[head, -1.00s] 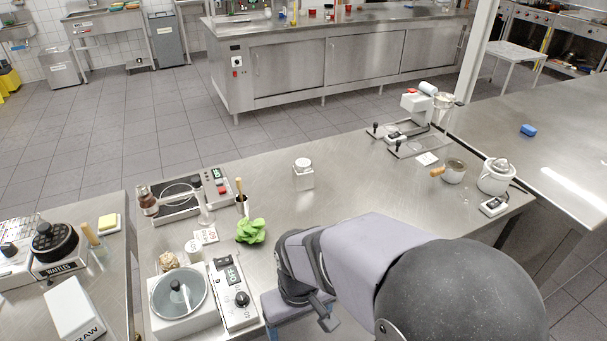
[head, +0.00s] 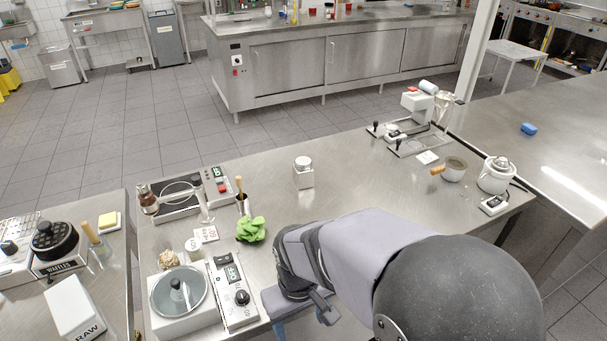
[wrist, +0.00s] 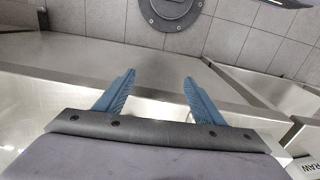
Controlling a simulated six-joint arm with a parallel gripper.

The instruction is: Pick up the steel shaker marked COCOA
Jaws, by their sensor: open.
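A small silvery canister with a pale round lid (head: 303,173) stands upright on the steel table (head: 345,185), behind my arm. A small pale cylinder (head: 194,248) stands at the left, near the covered pan. I cannot read COCOA on either, so I cannot tell which is the shaker. In the wrist view my gripper (wrist: 159,85) has its two blue fingers apart with nothing between them. It points past a table edge towards the floor. Neither canister shows in the wrist view.
A green cloth (head: 251,229) and a pot with a wooden-handled tool (head: 242,205) stand left of the canister. A covered pan (head: 180,291) and a control box (head: 233,292) are at front left. A white pot (head: 496,176) is at right. The table's middle is mostly clear.

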